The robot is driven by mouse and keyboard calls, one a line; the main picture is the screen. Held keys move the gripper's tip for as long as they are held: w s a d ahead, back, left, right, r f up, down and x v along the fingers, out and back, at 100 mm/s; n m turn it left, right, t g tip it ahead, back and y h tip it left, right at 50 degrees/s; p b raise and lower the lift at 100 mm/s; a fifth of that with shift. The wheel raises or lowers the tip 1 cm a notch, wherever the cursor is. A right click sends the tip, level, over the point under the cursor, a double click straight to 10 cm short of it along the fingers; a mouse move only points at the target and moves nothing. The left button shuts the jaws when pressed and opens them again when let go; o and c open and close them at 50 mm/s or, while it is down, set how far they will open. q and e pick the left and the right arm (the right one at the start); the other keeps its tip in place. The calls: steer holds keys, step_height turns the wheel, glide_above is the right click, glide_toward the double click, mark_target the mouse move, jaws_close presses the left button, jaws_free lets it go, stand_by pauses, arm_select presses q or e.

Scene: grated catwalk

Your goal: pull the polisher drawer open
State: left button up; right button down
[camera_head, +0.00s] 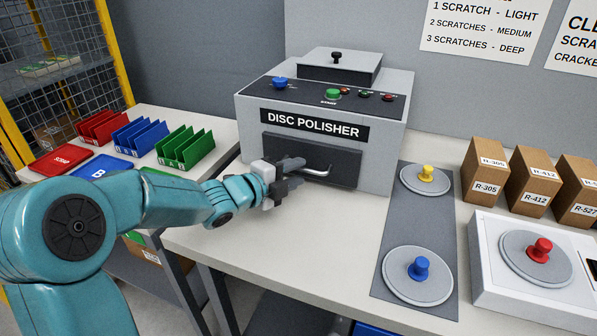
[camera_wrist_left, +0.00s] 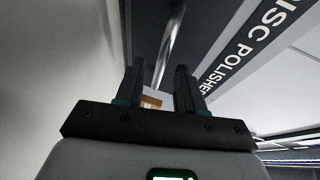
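The grey disc polisher (camera_head: 390,155) stands on the white bench. Its dark drawer front (camera_head: 345,165) is flush with the housing and looks shut. The drawer's silver bar handle (camera_head: 318,172) sticks out from it and also shows in the left wrist view (camera_wrist_left: 171,45). My left gripper (camera_head: 296,170) is at the left end of the handle, close to the drawer front. In the left wrist view its two dark fingers (camera_wrist_left: 160,88) are apart, with the near end of the handle lying between or just beyond them. I cannot tell whether they touch it. My right gripper is out of view.
A dark mat (camera_head: 414,212) with yellow-knobbed and blue-knobbed discs lies right of the polisher. A white unit (camera_head: 485,285) with a red-knobbed disc and several cardboard boxes (camera_head: 530,182) stand further right. Coloured racks (camera_head: 185,147) are at left. The bench before the drawer is clear.

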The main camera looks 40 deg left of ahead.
arm_select(q)
steer(key=shift+x, duration=0.85)
jaws_close()
steer(key=shift+s, duration=0.1)
